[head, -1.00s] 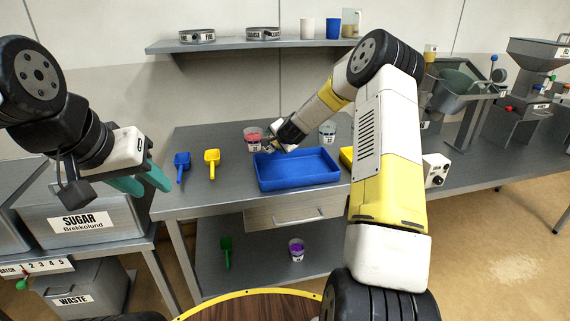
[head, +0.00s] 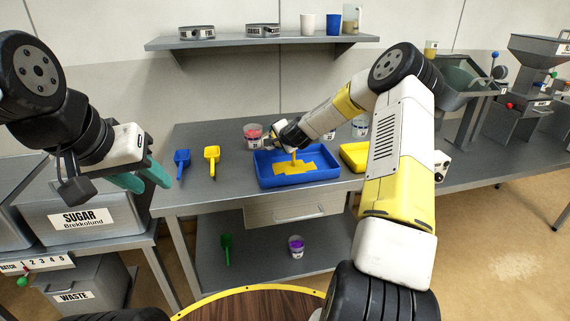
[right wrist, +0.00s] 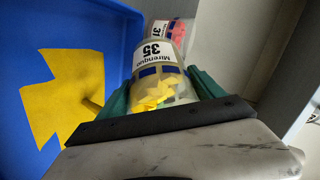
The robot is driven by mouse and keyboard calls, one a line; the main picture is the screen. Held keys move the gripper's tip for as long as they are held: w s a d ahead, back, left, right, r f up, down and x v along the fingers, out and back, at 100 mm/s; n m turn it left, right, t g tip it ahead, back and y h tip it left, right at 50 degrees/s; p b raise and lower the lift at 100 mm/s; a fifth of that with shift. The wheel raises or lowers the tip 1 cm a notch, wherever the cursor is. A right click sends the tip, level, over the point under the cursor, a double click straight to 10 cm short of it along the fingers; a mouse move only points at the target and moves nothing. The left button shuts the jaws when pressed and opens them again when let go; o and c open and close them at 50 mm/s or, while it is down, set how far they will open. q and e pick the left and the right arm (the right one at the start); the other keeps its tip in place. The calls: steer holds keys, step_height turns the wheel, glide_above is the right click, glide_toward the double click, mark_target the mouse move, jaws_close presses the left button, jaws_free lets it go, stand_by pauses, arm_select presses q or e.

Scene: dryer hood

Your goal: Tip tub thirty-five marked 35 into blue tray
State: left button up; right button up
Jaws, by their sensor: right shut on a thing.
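The tub marked 35 (right wrist: 158,74) is a clear cup with yellow contents. My right gripper (head: 287,142) is shut on it, with a green finger on either side in the right wrist view (right wrist: 165,92). The gripper holds the tub over the blue tray (head: 262,176), and a yellow stream falls from it. A yellow patch (head: 288,169) lies on the tray floor. In the head view the tub is mostly hidden by the gripper. My left gripper (head: 146,178) is open and empty at the left, its teal fingers apart.
A tub with red contents (head: 253,131) stands behind the tray; in the right wrist view a tub marked 31 (right wrist: 166,32) shows behind. A yellow tray (head: 354,154) is close on the right. Blue (head: 182,162) and yellow (head: 212,160) scoops lie left.

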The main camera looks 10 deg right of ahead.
steer(key=shift+d+r+m+t+y+p, duration=0.1)
steer(key=shift+r+m+t+y+p, duration=0.25)
steer(key=shift+t+p, duration=0.25)
stand_by(0.6)
steer(key=shift+s+d+f+m+t+y, duration=0.15)
steer(key=shift+s+f+m+t+y, duration=0.15)
steer(key=shift+t, duration=0.4)
stand_by(0.7)
steer(key=shift+s+d+f+m+t+y, duration=0.35)
steer(key=shift+s+d+f+t, duration=0.1)
steer(key=shift+d+t, duration=0.2)
stand_by(0.7)
steer(key=shift+s+d+r+m+t, duration=0.2)
steer(key=shift+r+m+t, duration=0.15)
steer(key=shift+m+t, duration=0.25)
stand_by(0.7)
steer(key=shift+s+d+r+m+t+y, duration=0.2)
steer(key=shift+r+t, duration=0.2)
steer(key=shift+r, duration=0.15)
steer(key=shift+s+d+r+m+t+y, duration=0.1)
steer(key=shift+r+m+t, duration=0.1)
steer(key=shift+r+t, duration=0.25)
stand_by(0.4)
steer(key=shift+s+d+r+m+t, duration=0.1)
steer(key=shift+r+m+t, duration=0.1)
steer(key=shift+m+t, duration=0.15)
stand_by(0.6)
